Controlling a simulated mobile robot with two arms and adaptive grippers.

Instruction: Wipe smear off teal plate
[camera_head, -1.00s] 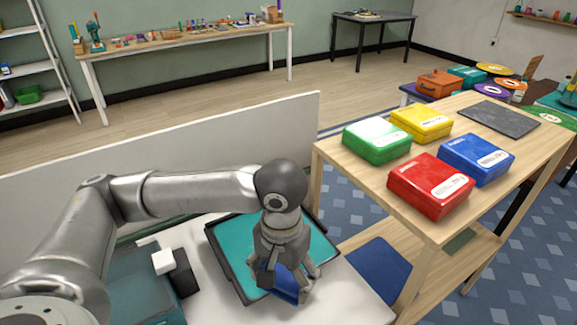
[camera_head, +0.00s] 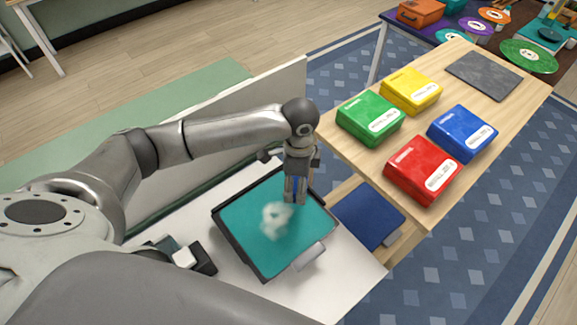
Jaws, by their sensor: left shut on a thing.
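The teal plate (camera_head: 258,248) lies in a dark frame on the white table, and its whole middle shows. A whitish, cloudy smear (camera_head: 276,219) sits near its centre. My left gripper (camera_head: 296,198) points down over the plate's far right part, to the right of and beyond the smear. It is shut on a blue thing (camera_head: 296,187), which shows only in part between the fingers. I cannot tell whether the blue thing touches the plate. My right gripper is not in view.
A pale grey tab (camera_head: 309,256) is at the plate's near right edge. A small black-and-white block (camera_head: 186,257) stands left of the plate. A wooden shelf unit (camera_head: 345,157) with green, yellow, red and blue boxes stands close on the right. A pale partition (camera_head: 225,118) runs behind.

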